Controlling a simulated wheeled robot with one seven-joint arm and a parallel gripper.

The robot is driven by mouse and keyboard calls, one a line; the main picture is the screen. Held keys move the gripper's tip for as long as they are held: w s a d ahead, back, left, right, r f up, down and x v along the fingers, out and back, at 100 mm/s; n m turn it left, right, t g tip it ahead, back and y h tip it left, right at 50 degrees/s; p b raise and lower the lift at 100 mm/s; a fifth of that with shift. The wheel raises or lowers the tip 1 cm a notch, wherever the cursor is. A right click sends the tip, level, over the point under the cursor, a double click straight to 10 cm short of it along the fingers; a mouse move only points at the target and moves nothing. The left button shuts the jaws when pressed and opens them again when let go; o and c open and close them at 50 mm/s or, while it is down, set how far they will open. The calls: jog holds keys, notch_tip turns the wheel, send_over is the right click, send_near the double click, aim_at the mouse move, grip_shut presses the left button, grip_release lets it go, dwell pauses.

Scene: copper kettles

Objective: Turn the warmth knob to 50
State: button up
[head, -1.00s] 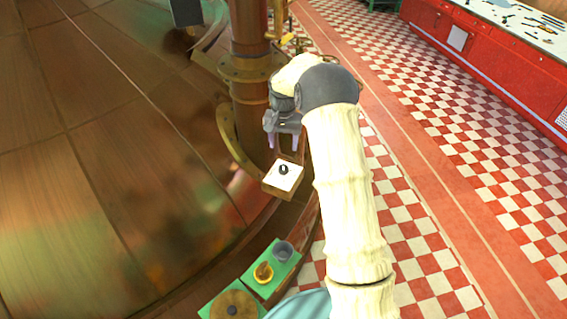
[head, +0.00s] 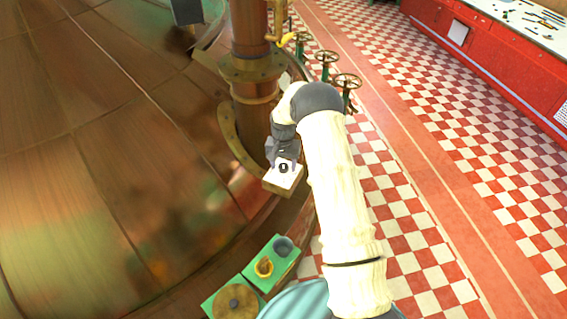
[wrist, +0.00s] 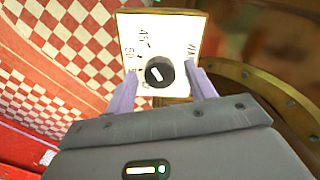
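The warmth knob (wrist: 159,72) is a small black round knob with a short white mark. It sits on a white dial plate (wrist: 177,33) with black numbers, 45 and 50 among them, along its left side. The head view also shows the knob (head: 283,168) on its plate (head: 286,181). My gripper (wrist: 162,70) is open, its two purple fingers on either side of the knob and apart from it. In the head view my gripper (head: 284,158) is right above the plate. I cannot tell for sure which number the mark points to.
A big copper kettle (head: 90,120) fills the left, with a brown pipe (head: 250,45) behind the plate. Green panels with a yellow part (head: 264,266) and a round brown wheel (head: 235,302) are nearer. Several valve wheels (head: 346,81) stand behind my arm.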

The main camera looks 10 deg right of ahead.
jog(key=c, duration=0.9)
jog(key=shift+f+n+b, duration=0.1)
jog(key=shift+n+b, duration=1.15)
jog(key=shift+n, duration=0.35)
jog(key=shift+n+b, duration=0.9)
jog(key=shift+n, duration=1.4)
jog(key=o, duration=1)
jog(key=shift+r, duration=0.2)
